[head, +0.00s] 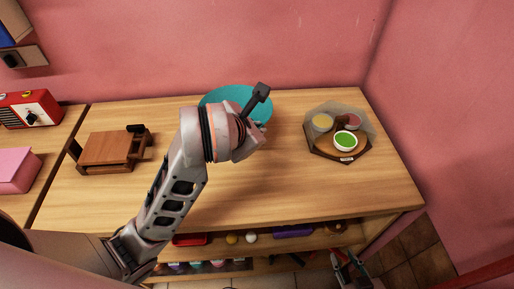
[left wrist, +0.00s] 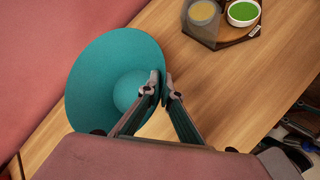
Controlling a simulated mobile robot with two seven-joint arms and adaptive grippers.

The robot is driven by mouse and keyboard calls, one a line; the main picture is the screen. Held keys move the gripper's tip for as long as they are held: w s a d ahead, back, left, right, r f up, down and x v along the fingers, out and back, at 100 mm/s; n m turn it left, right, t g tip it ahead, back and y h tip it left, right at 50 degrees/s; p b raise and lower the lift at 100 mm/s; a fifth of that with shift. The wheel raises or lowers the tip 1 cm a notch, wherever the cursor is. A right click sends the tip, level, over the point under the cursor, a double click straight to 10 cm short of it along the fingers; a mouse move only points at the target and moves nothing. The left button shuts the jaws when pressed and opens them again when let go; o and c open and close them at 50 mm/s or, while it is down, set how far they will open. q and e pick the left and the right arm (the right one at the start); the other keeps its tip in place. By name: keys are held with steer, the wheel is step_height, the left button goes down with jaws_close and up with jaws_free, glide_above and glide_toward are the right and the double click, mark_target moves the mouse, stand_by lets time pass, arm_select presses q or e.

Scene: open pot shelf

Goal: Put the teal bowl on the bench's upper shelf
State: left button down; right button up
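The teal bowl (head: 226,97) is at the back of the wooden bench top (head: 260,195), partly hidden behind my left arm. In the left wrist view the bowl (left wrist: 100,85) shows its round inside. My left gripper (head: 252,122) is at the bowl's near right rim. In the left wrist view its fingers (left wrist: 164,88) are close together with the rim between them, one inside and one outside. Below the bench top is an upper shelf (head: 270,241) with several things on it. My right gripper (head: 350,265) is low in front of the bench, apparently open and empty.
A hexagonal wooden tray (head: 325,152) with small sauce bowls stands at the right. A brown wooden stand (head: 110,150) is at the left. The upper shelf holds a red tray (head: 190,239), small balls and a purple box (head: 293,231). The front middle of the bench top is clear.

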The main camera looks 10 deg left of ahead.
arm_select(q)
step_height(320, 180, down, 5)
steer(key=shift+r+b, duration=0.1)
steer(key=shift+b, duration=0.75)
steer(key=shift+f, duration=0.25)
steer(key=shift+r, duration=0.1)
steer(key=c, duration=2.7)
jaws_free()
steer(key=shift+f, duration=0.25)
steer(key=o, duration=0.4)
steer(key=shift+r, duration=0.1)
